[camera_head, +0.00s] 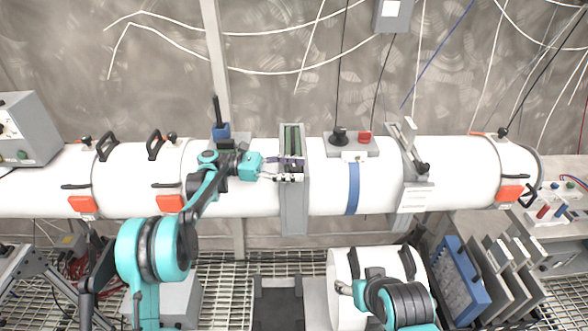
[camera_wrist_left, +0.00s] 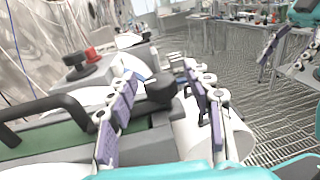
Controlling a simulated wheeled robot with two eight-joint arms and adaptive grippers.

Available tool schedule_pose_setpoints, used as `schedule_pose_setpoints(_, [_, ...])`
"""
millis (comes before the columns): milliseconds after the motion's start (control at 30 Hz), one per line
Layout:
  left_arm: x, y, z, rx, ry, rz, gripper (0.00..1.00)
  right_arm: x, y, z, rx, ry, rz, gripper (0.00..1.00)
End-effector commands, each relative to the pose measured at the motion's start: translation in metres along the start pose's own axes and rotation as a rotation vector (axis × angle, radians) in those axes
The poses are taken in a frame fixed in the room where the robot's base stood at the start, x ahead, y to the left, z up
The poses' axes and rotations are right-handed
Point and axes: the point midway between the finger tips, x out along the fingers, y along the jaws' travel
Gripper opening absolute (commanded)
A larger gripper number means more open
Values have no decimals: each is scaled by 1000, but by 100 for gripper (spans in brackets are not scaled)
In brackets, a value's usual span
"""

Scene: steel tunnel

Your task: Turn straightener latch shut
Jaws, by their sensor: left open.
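The straightener is a grey upright frame (camera_head: 295,212) around the white tunnel, with a green panel (camera_head: 291,139) in its top. In the left wrist view the green panel (camera_wrist_left: 45,142) has a black handle (camera_wrist_left: 52,108) over it. A black knob (camera_wrist_left: 160,88), which looks like the latch, sits on the grey frame. My left gripper (camera_head: 294,170) is at the frame. In the left wrist view its purple-padded fingers (camera_wrist_left: 158,78) are open, one on each side of the knob; I cannot tell whether they touch it. My right gripper (camera_wrist_left: 290,55) shows partly at the right edge.
A grey box with a black knob and a red button (camera_head: 364,136) stands on the tunnel right of the frame. A blue band (camera_head: 353,188) and a grey clamp (camera_head: 413,165) lie farther right. Panels in a rack (camera_head: 462,283) stand at lower right.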

Motion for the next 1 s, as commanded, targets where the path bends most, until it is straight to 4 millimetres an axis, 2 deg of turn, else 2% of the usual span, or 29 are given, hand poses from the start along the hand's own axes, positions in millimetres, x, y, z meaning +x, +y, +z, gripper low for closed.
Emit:
schedule_pose_setpoints(167, [-9, 0, 0, 0, 0, 1, 51, 0, 0, 0, 0, 0, 0, 63])
schedule_pose_setpoints(400, [-50, 1, 0, 0, 0, 3, 51, 0, 0, 0, 0, 0, 0, 63])
schedule_pose_setpoints(533, [-67, 1, 0, 0, 0, 2, 51, 0, 0, 0, 0, 0, 0, 63])
schedule_pose_setpoints(700, [-75, 0, 0, 0, 0, -1, 51, 0, 0, 0, 0, 0, 0, 63])
schedule_pose_setpoints(900, [-76, 0, 0, 0, 0, 0, 51, 0, 0, 0, 0, 0, 0, 63])
schedule_pose_setpoints(1000, [-76, 0, 0, 0, 1, 2, 24, 0, 0, 0, 0, 0, 0, 63])
